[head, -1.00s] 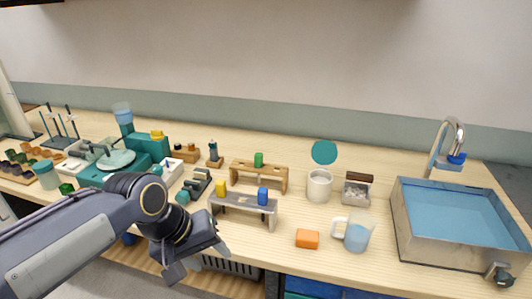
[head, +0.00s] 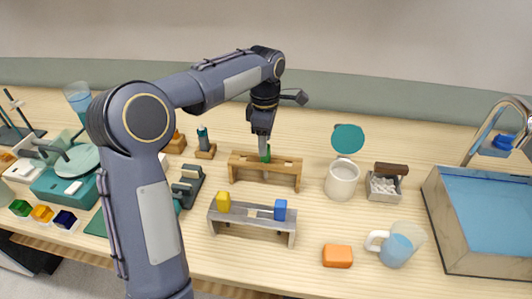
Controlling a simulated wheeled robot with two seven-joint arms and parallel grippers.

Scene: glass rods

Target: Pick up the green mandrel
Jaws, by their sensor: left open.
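The green mandrel (head: 267,157) stands upright in the wooden rack (head: 290,170), with only a small green part showing. My left gripper (head: 264,146) points down from above, with its fingers right at the green mandrel's top. A finger hides part of the mandrel, and I cannot tell whether the fingers touch it. The left gripper is open. My right gripper is out of view.
A grey rack (head: 253,220) in front holds a yellow piece (head: 223,202) and a blue piece (head: 280,210). The sink (head: 485,225) is at the far right.

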